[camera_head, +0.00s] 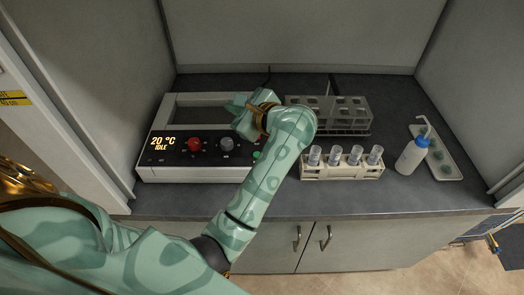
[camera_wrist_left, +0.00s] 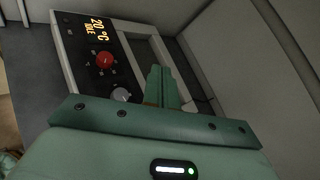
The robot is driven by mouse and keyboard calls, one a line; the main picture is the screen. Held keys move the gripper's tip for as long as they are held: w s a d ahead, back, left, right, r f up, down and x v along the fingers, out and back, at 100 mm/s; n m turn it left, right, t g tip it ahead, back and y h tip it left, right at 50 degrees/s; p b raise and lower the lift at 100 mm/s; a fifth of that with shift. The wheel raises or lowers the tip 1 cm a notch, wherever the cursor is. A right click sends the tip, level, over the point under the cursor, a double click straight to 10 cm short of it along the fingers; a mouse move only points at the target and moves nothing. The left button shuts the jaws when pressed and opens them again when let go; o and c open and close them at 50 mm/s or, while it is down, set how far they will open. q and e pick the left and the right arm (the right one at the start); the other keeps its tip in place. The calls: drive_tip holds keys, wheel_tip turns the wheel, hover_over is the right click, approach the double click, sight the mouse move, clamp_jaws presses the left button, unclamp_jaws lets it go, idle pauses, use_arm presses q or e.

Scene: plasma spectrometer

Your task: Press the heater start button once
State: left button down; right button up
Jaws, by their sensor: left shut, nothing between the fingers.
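The heater (camera_head: 162,174) is a white and black unit on the counter with an empty-looking recess in its top. Its display (camera_head: 163,143) reads 20 °C IDLE. A red knob (camera_head: 194,145) and a grey knob (camera_head: 226,143) sit on the front panel. A small green button (camera_head: 257,155) shows at the panel's right end, beside my arm. My left gripper (camera_head: 240,106) is shut and empty above the heater's right part, behind the grey knob. In the left wrist view the closed fingers (camera_wrist_left: 160,86) are over the heater, and the green button is hidden. My right gripper is not in view.
A grey rack (camera_head: 340,117) stands right of the gripper. A pale rack with several clear vials (camera_head: 342,172) stands in front of it. A white bottle with a blue collar (camera_head: 411,156) and a tray (camera_head: 448,170) are further right. Enclosure walls bound the counter.

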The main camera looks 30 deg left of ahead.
use_arm(q)
drive_tip(key=w+d+f+n+h, duration=0.1)
drive_tip(key=d+f+n+h, duration=0.2)
drive_tip(key=d+h, duration=0.2)
drive_tip(key=shift+w+d+f+n+g, duration=0.3)
drive_tip(key=shift+w+d+f+g, duration=0.05)
drive_tip(key=shift+w+d+g, duration=0.1)
wheel_tip(320, 180, down, 9)
drive_tip(key=b, duration=0.6)
drive_tip(key=shift+r, duration=0.2)
drive_tip(key=shift+f, duration=0.1)
drive_tip(key=shift+f, duration=0.1)
idle(1.3)
drive_tip(key=shift+f+b, duration=0.3)
drive_tip(key=shift+b, duration=0.35)
